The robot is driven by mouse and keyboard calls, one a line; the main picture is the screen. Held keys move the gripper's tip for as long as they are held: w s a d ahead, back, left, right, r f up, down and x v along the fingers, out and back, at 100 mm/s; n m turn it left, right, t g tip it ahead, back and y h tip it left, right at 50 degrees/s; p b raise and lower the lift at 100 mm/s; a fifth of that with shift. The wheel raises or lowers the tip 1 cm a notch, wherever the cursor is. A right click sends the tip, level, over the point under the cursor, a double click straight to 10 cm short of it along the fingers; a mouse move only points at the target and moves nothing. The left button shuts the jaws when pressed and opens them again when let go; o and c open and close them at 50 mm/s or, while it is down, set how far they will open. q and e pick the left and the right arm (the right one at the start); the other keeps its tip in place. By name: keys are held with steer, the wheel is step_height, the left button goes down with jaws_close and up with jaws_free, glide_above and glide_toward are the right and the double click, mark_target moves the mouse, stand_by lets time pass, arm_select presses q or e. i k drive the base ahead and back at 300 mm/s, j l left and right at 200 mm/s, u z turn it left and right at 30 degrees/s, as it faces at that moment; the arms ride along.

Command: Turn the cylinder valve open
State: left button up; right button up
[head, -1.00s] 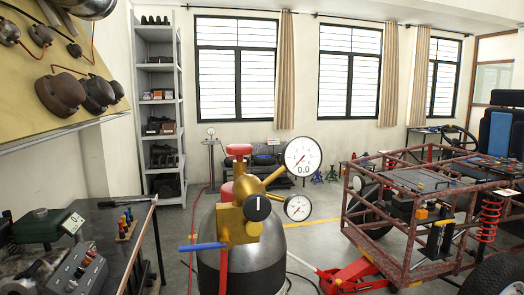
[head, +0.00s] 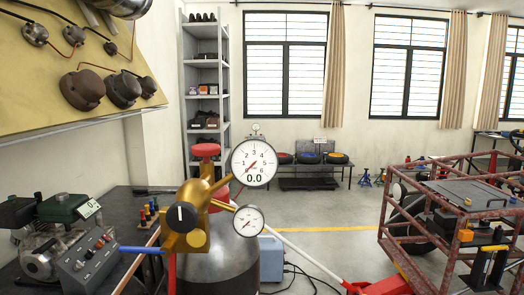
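A dark grey gas cylinder (head: 222,262) stands upright in front of me in the head view. A brass valve and regulator body (head: 196,196) sits on its top. A red cap-like knob (head: 206,150) tops the brass, with another red part below it. A black knob with a white mark (head: 182,215) faces me. A large dial gauge (head: 253,162) reads 0.0, and a smaller gauge (head: 248,221) sits below it. A blue lever or hose (head: 141,249) points left and a red one hangs down. Neither of my grippers is in view.
A dark workbench (head: 120,205) with a grey control box (head: 88,260) and small coloured-handled tools stands at left. A rusty red kart frame (head: 395,225) is at right. A grey shelf (head: 207,75) stands behind. A blue box and cables lie on the floor behind the cylinder.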

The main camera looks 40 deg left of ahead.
mark_target(206, 150)
steer(key=i+l+z, duration=0.2)
steer(key=i, duration=0.3)
steer(key=i+l+z, duration=0.15)
steer(key=i+l, duration=0.2)
steer(key=i, duration=0.15)
steer(key=i+u, duration=0.55)
steer(key=u, duration=0.2)
steer(key=i+l+u, duration=0.15)
steer(key=u, duration=0.25)
steer(key=i+u, duration=0.2)
steer(key=u, duration=0.25)
steer(key=i+l+u, duration=0.1)
steer(key=u, duration=0.35)
steer(key=i+l+u, duration=0.2)
steer(key=u, duration=0.25)
steer(key=i+l+u, duration=0.1)
steer(key=u, duration=0.35)
steer(key=i+l+u, duration=0.15)
steer(key=u, duration=0.25)
steer(key=i+l+u, duration=0.2)
steer(key=u, duration=0.25)
steer(key=i+l+u, duration=0.15)
steer(key=u, duration=0.2)
steer(key=i+l+u, duration=0.1)
steer(key=u, duration=0.3)
steer(key=i+l+u, duration=0.1)
steer(key=l+u, duration=0.25)
steer(key=i+l+u, duration=0.15)
steer(key=u, duration=0.2)
steer(key=l, duration=0.1)
